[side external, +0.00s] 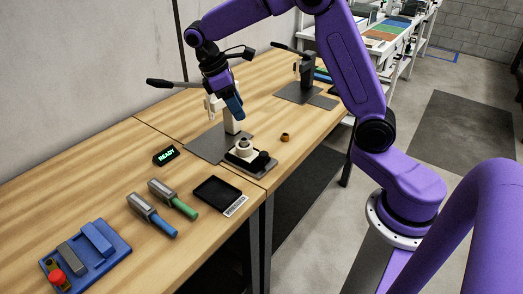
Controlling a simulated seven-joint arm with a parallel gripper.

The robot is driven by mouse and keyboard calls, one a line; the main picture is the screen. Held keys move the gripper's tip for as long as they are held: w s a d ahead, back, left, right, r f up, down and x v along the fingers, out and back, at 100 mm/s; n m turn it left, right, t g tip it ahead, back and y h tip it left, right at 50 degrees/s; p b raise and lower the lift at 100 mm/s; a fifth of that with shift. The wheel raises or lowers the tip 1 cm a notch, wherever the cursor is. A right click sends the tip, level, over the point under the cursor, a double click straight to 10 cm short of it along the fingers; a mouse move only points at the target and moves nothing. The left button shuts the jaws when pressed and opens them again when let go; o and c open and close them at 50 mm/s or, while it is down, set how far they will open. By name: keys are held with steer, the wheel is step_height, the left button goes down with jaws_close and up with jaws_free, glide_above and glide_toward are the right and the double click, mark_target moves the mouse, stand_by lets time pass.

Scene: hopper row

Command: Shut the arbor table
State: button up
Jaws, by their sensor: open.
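A small arbor press (233,122) with a pale column and a long dark lever (172,84) stands on a grey base plate on the wooden bench. Its low arbor table (262,169), dark with a white ring-shaped part (243,147) and a black knob (263,157), juts out at the front, towards the bench's edge. My gripper (234,107) points down beside the press head, above the arbor table and apart from it. It is open, and I see nothing held in it. The gripper hides part of the press head and column.
A small orange-brown ring (285,137) lies right of the press. A READY display (166,155), a black tray (217,194), two handled tools (153,214) and a blue fixture (86,257) lie nearer the camera. A second press (307,70) stands behind. Bare wood lies between them.

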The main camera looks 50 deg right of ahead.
mark_target(263, 153)
steer(key=x, duration=1.7)
steer(key=shift+d+f, duration=0.15)
steer(key=shift+f, duration=0.05)
